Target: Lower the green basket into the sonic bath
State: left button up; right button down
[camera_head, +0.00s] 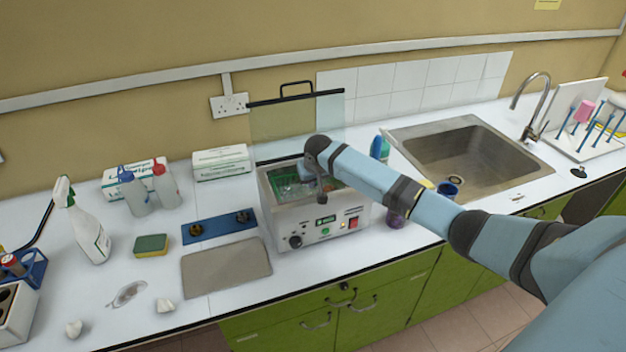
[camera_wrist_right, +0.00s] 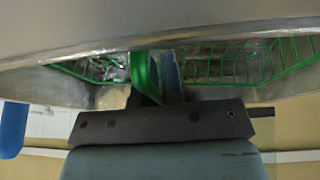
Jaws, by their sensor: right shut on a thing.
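The sonic bath (camera_head: 292,222) is a white box on the worktop with a knob and a red switch on its front. Its clear lid (camera_head: 297,122) stands open at the back. The green wire basket (camera_head: 285,191) shows inside the bath's opening; how deep it sits is hard to tell. Its mesh also shows in the wrist view (camera_wrist_right: 240,62), within the metal walls. My right gripper (camera_head: 308,185) points down over the opening and is shut on the basket's green handle (camera_wrist_right: 143,75). My arm hides part of the opening. My left gripper is not in view.
A metal sink (camera_head: 470,155) lies to the right. A grey plate (camera_head: 226,266), a blue holder (camera_head: 217,228) and a sponge (camera_head: 151,245) lie to the left. Bottles (camera_head: 165,186) and glove boxes (camera_head: 221,162) stand at back left. Bottles stand close to the bath's right side.

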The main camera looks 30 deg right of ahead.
jog(key=c, duration=1.2)
grip_release()
jog(key=shift+o, duration=0.2)
